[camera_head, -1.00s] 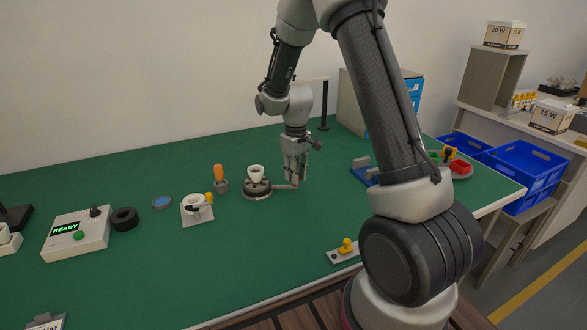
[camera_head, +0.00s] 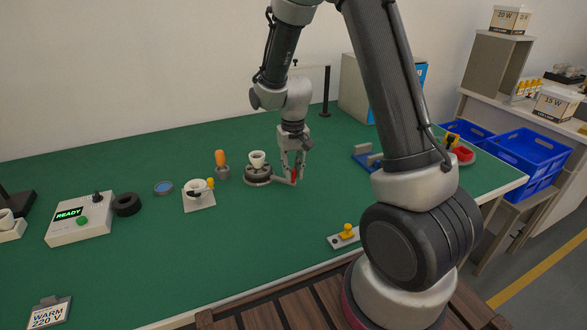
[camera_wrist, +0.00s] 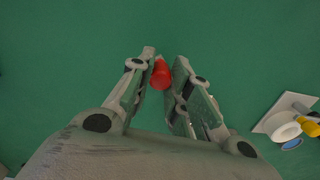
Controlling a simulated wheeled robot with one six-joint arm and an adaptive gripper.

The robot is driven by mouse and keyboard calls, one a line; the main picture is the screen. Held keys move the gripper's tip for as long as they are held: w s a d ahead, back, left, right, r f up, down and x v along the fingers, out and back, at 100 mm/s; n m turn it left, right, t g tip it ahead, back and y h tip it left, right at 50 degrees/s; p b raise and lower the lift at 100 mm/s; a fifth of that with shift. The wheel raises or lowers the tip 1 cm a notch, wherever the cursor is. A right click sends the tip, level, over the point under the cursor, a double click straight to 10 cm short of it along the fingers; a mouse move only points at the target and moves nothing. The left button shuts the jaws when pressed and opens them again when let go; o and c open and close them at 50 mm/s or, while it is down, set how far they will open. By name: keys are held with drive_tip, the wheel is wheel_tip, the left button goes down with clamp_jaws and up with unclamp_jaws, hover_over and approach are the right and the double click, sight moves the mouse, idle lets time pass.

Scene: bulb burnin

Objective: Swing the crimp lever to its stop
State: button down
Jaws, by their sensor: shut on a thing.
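The crimp lever is a grey arm (camera_head: 281,181) reaching right and slightly toward the front from a round dark-and-metal base (camera_head: 258,180). A white cup-shaped part (camera_head: 257,158) sits on top of the base. The lever's red knob (camera_head: 294,175) stands at its outer end and also shows in the wrist view (camera_wrist: 161,75). My gripper (camera_head: 293,169) points down over the lever's end, shut on the red knob. In the wrist view its fingers (camera_wrist: 163,66) lie on either side of the knob; the lever arm is mostly hidden there.
A READY box (camera_head: 80,222) is farther left. A yellow-knobbed plate (camera_head: 344,237) lies at the front edge.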

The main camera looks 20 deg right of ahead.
drive_tip(key=shift+a, duration=0.1)
drive_tip(key=c, duration=1.3)
unclamp_jaws()
drive_tip(key=shift+r, duration=0.15)
wheel_tip(320, 180, up, 12)
drive_tip(key=shift+f, duration=0.1)
